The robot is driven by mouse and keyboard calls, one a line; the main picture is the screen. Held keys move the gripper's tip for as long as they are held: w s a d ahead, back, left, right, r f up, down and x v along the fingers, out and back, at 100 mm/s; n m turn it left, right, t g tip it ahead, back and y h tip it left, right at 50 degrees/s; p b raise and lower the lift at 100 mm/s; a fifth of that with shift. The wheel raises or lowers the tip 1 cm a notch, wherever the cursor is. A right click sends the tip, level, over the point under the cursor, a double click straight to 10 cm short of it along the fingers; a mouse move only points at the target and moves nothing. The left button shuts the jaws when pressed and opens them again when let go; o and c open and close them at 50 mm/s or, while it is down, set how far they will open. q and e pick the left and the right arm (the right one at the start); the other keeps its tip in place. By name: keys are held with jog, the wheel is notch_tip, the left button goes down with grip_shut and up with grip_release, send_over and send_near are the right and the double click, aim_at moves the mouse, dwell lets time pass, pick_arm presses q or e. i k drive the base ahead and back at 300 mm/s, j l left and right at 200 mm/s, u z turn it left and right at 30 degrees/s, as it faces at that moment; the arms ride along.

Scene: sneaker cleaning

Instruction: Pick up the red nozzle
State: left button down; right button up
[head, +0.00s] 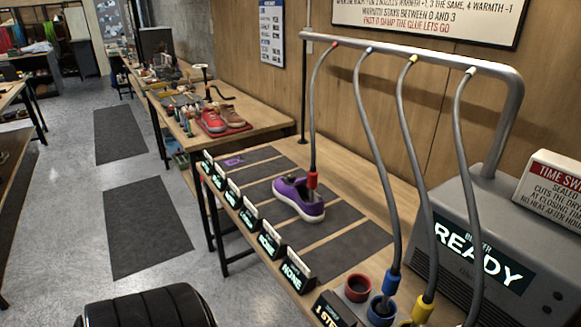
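The red nozzle (312,180) hangs at the end of a grey hose (313,120) from the left end of the overhead pipe. It is upright over a purple sneaker (298,201) with a white sole. Its lower tip is at the sneaker's opening; I cannot tell whether it is inside or just above. The sneaker stands on a dark mat (333,219) on the wooden bench. Neither of my grippers is in view.
A blue nozzle (391,283) and a yellow nozzle (423,309) hang at the bench's near end by a red cup (357,288) and blue cup (381,311). A grey blower (465,215) reads READY. Small black signs (293,272) line the front edge. Dark floor mats (145,227) lie left.

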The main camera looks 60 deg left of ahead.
aim_at(312, 174)
jog(key=u, duration=1.55)
